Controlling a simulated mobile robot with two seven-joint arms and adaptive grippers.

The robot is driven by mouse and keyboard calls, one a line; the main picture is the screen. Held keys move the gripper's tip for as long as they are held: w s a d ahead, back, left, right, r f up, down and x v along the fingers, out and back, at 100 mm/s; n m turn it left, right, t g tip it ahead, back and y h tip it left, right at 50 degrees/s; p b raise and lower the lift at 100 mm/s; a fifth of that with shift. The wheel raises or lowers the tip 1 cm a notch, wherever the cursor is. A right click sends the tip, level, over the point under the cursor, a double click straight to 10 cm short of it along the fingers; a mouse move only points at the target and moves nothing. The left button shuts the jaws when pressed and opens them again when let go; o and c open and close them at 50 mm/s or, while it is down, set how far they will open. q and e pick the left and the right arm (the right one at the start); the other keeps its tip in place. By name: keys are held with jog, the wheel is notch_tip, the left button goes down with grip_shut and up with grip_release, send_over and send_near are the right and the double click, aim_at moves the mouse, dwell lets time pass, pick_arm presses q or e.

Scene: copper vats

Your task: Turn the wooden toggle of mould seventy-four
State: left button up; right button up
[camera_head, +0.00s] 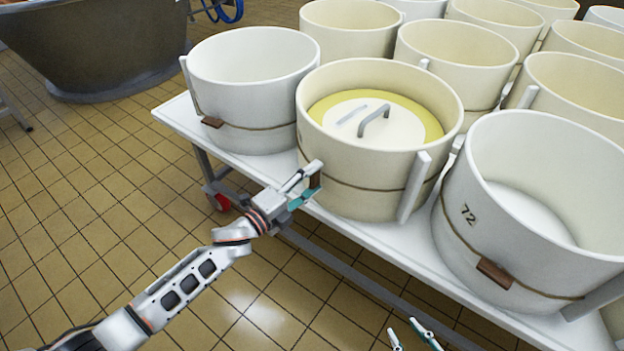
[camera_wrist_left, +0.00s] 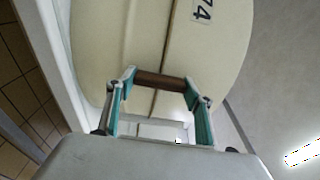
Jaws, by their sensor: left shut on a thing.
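Mould seventy-four (camera_head: 365,195) is the cream round vat at the front middle of the table, with a white lid and handle inside a yellowish ring. Its "74" label shows on its wall in the left wrist view (camera_wrist_left: 203,10). Its brown wooden toggle (camera_wrist_left: 160,80) sits crosswise to the thin cord around the wall. My left gripper (camera_head: 311,181) is shut on the toggle, one finger at each end. My right gripper (camera_head: 402,326) shows only as two spread fingers at the bottom edge, open and empty.
Mould 72 (camera_head: 470,235) stands close on the right, its toggle (camera_head: 494,273) along its cord. An empty white mould (camera_head: 253,140) stands to the left. More moulds fill the table (camera_head: 190,118) behind. Tiled floor in front is clear; a dark vat (camera_head: 110,60) stands far left.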

pick_arm(q)
jog(key=shift+f, duration=0.1)
jog(key=o, duration=1.1)
jog(key=v, duration=1.2)
jog(key=s+a+f+n+y+p, duration=0.2)
jog(key=s+a+n+y+p, duration=0.1)
jog(key=s+n, duration=0.4)
jog(key=s+a+f+n+g+y+p, duration=0.1)
jog(key=s+a+f+n+y+p, duration=0.1)
jog(key=s+n, duration=0.6)
jog(key=s+a+f+n+g+y+p, duration=0.1)
jog(key=s+a+f+n+y+p, duration=0.2)
jog(key=s, duration=0.8)
jog(key=shift+s+a+n+y+p, duration=0.15)
jog(key=shift+a+n+y+p, duration=0.4)
jog(key=shift+a+n, duration=0.5)
jog(key=shift+s+a+n+y+p, duration=0.2)
jog(key=shift+a+n+y+p, duration=0.45)
jog(key=shift+n, duration=0.6)
pick_arm(e)
jog(key=shift+m, duration=0.4)
jog(key=r, duration=0.1)
jog(key=s+r, duration=0.1)
jog(key=r, duration=0.3)
jog(key=shift+s+a+r, duration=0.1)
jog(key=shift+s+a, duration=0.05)
jog(key=shift+a, duration=0.2)
